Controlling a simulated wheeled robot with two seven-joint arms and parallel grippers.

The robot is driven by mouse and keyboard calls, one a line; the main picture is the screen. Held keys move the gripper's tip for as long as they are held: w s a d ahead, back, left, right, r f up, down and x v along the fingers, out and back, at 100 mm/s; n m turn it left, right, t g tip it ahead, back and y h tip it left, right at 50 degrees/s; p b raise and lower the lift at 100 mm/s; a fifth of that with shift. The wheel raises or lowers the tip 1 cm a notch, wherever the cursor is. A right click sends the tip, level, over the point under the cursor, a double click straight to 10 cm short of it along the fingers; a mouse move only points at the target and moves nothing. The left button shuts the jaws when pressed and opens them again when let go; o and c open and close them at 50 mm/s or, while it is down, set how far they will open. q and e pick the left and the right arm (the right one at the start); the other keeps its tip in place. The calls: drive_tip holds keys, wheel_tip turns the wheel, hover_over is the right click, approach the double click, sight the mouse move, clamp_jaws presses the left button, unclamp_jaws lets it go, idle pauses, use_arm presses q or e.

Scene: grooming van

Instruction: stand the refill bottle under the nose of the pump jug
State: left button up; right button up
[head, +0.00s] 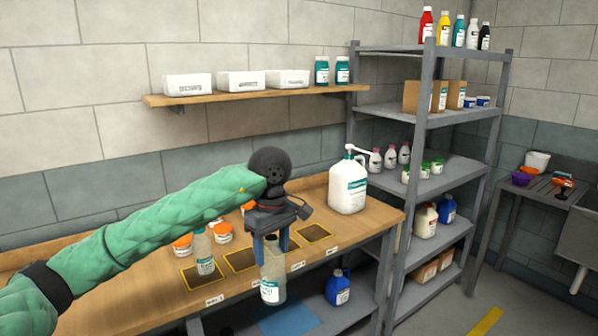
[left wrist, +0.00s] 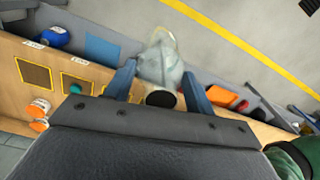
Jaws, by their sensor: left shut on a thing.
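My left gripper (head: 270,243) is shut on a clear refill bottle (head: 272,272) with a white and teal label. It holds the bottle roughly upright in the air at the bench's front edge. In the left wrist view the bottle (left wrist: 163,58) sits between the two blue fingers, its dark top toward the camera. My right gripper is not in view.
The wooden bench (head: 350,230) has dark marked squares with labels along its front. A similar bottle (head: 203,252) stands on the left square, near orange-lidded jars (head: 222,232). A grey shelf rack (head: 420,130) stands right of the bench. A blue jug (head: 338,287) is on the lower shelf.

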use_arm(q)
drive_tip(key=m, duration=0.2)
drive_tip(key=shift+w+f+m, duration=0.2)
drive_tip(key=shift+f+m, duration=0.05)
drive_tip(key=shift+m, duration=0.15)
drive_tip(key=m, duration=0.1)
drive_tip(key=f+m, duration=0.1)
drive_tip(key=shift+w+a+m, duration=0.2)
drive_tip(key=shift+m, duration=0.1)
drive_tip(key=s+a+f+m, duration=0.2)
drive_tip(key=a+f+m, duration=0.1)
drive_tip(key=a+f, duration=1.1)
wheel_tip(320, 180, down, 3)
drive_tip(key=shift+r+m, duration=0.1)
drive_tip(key=shift+m, duration=0.3)
drive_tip(key=shift+s, duration=0.1)
